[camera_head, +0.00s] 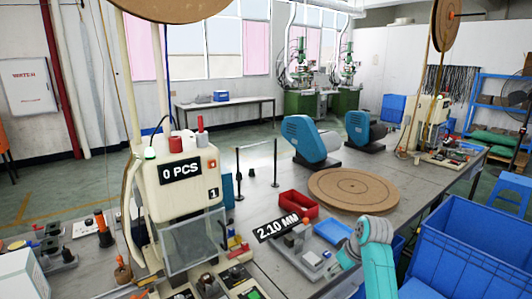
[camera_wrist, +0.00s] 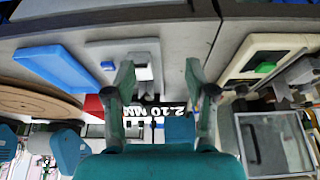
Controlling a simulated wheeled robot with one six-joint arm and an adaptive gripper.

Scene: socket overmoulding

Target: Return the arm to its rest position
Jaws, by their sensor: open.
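My gripper (camera_wrist: 160,72) shows in the wrist view with its two fingers spread apart and nothing between them. Beyond the gap lie the workbench and a small grey block with a white top (camera_wrist: 143,68). My teal arm (camera_head: 375,243) rises at the lower right of the head view, over the front edge of the workbench (camera_head: 268,203). The wrist view looks upside down: the "2.10 MM" display (camera_wrist: 178,112) reads inverted.
A press machine (camera_head: 180,185) marked "0 PCS" stands left. A red bin (camera_head: 298,204), a blue tray (camera_head: 333,232) and a round brown board (camera_head: 353,189) lie on the bench. Large blue crates (camera_head: 470,235) stand close to the right of my arm.

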